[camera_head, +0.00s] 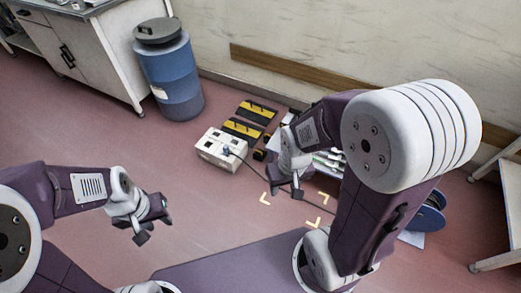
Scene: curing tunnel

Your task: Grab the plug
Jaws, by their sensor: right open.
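A white socket box (219,163) stands on the floor near the middle. A small blue-and-dark plug (226,151) sits at its top, with a dark cable running off to the right toward my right arm. My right gripper (285,194) is open and empty, pointing down, to the right of the box and apart from the plug. My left gripper (154,230) is open and empty, left of and nearer to me than the box. Whether the plug is seated in a socket is too small to tell.
Two yellow-and-black blocks (258,112) lie behind the box. A blue drum (172,78) and a white cabinet (92,50) stand at the back left. A blue cable reel (428,216) is partly hidden by my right arm. Yellow corner marks (313,223) lie on the floor. The floor left of the box is clear.

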